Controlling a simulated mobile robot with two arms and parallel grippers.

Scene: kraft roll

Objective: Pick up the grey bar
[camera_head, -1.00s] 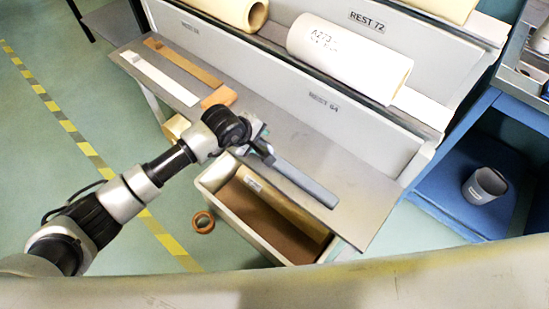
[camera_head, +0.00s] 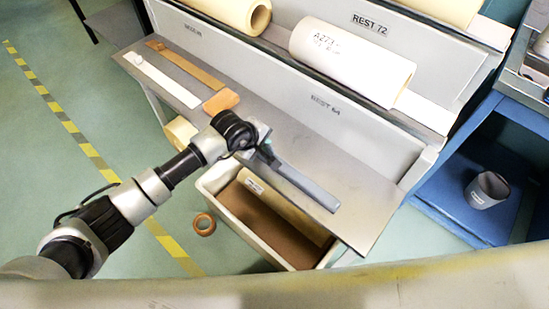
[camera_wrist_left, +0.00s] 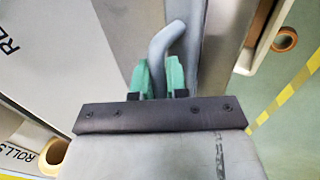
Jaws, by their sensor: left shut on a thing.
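The grey bar (camera_head: 308,187) is long and flat, at the front edge of the grey shelf (camera_head: 350,190) in the head view. Its bent grey end (camera_wrist_left: 165,42) shows in the left wrist view. My left gripper (camera_head: 266,152) is at the bar's left end, and its green fingers (camera_wrist_left: 161,75) are shut on that bent end. I cannot tell whether the bar touches the shelf or is slightly raised. My right gripper is in neither view.
Below the shelf edge is an open bin (camera_head: 235,212) with a roll inside. A white strip (camera_head: 165,82), a brown strip (camera_head: 185,63) and an orange-brown block (camera_head: 221,101) lie left on the shelf. A large paper roll (camera_head: 350,62) rests behind. A grey bucket (camera_head: 487,189) stands right.

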